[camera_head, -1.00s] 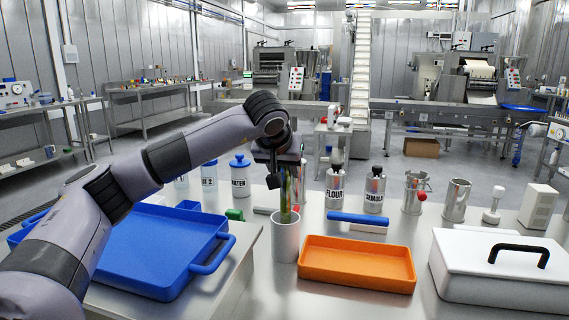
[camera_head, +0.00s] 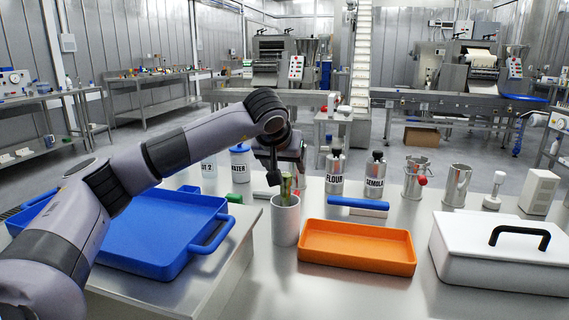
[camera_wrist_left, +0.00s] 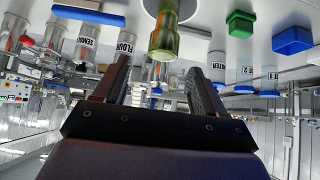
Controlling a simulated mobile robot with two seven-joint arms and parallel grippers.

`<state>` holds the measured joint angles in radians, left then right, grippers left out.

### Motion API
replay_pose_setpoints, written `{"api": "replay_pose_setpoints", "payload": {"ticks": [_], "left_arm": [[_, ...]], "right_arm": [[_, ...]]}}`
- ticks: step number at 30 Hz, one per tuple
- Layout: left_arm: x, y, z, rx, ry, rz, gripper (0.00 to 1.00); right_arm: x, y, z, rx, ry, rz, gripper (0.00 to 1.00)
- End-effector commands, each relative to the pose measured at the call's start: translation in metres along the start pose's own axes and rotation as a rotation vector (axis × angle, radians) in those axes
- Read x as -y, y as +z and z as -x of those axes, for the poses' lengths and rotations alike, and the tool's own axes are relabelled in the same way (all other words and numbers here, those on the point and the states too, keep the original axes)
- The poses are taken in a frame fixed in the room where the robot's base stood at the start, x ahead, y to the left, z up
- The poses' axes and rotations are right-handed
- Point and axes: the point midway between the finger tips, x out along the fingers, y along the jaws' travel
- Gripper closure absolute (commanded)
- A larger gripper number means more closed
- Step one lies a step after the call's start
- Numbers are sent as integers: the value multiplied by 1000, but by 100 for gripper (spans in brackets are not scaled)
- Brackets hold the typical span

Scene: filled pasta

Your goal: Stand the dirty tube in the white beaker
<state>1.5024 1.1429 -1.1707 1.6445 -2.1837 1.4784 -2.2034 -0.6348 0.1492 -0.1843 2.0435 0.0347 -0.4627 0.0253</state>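The dirty tube (camera_head: 286,187) is greenish and see-through. It stands nearly upright in the white beaker (camera_head: 285,226), its upper part above the rim and its lower part hidden inside. In the left wrist view the tube (camera_wrist_left: 164,38) shows just past the fingertips, with the beaker (camera_wrist_left: 178,8) beyond it. My left gripper (camera_wrist_left: 158,68) is open and empty, its two fingers spread apart with a gap to the tube. In the head view the left gripper (camera_head: 282,172) is right above and behind the beaker. My right gripper is in neither view.
An orange tray (camera_head: 357,262) lies right of the beaker, with a blue-handled item (camera_head: 358,203) behind it. A blue tray (camera_head: 150,262) is at left and a white lidded box (camera_head: 500,262) at right. Labelled flour (camera_head: 335,176) and semola (camera_head: 375,180) containers stand behind.

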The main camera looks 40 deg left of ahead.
Motion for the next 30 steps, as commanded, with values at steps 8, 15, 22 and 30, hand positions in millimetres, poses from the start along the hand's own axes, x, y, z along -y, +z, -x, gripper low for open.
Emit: {"api": "replay_pose_setpoints", "payload": {"ticks": [8,15,22,30], "left_arm": [[0,0,1,1,-1,0,30],[0,-1,33,-3,1,0,30],[0,-1,65,-2,1,0,30],[0,0,72,1,0,1,30]], "right_arm": [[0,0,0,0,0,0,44],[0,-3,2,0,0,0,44],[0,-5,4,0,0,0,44],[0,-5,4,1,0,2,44]]}}
